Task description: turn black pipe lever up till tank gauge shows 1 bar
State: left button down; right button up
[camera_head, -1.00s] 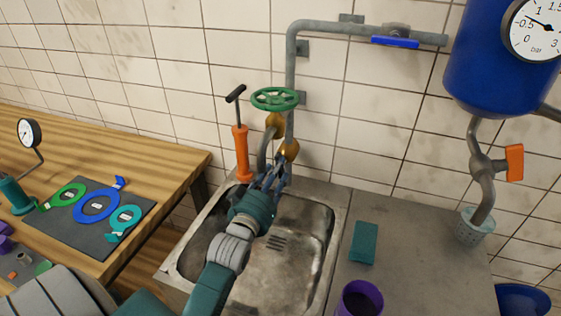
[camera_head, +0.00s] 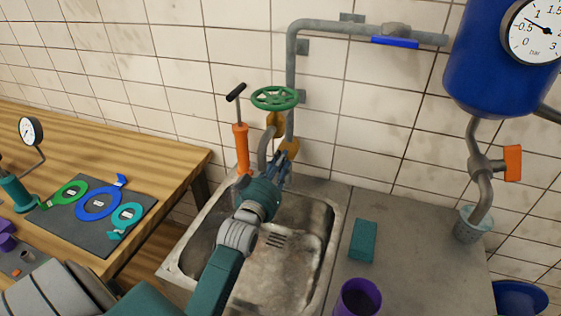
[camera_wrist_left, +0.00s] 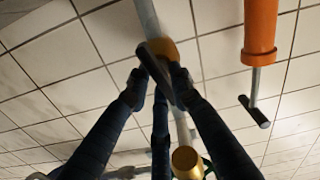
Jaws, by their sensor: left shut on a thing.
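The black lever (camera_wrist_left: 153,60) shows in the left wrist view as a dark bar beside a brass fitting on the grey pipe. My left gripper (camera_head: 283,164) is shut on it, its fingers (camera_wrist_left: 158,86) close around the bar. In the head view the gripper hides the lever, just below the brass fitting (camera_head: 289,146) over the sink's back edge. The blue tank (camera_head: 488,60) hangs at the upper right. Its round gauge (camera_head: 540,30) has a needle pointing between 0.5 and 1 bar. My right gripper is not in view.
A green handwheel (camera_head: 275,98) sits above the gripper. An orange pump (camera_head: 241,150) stands close on its left. A blue-handled valve (camera_head: 395,42) and an orange-handled valve (camera_head: 512,163) are farther right. The sink (camera_head: 285,265) lies below.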

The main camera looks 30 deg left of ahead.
pick_arm(q)
jog(key=shift+a+n, duration=0.1)
jog(key=shift+n, duration=0.7)
jog(key=shift+r, duration=0.1)
jog(key=c, duration=1.7)
grip_release()
jog(key=shift+o, duration=0.2)
jog(key=v, duration=1.2)
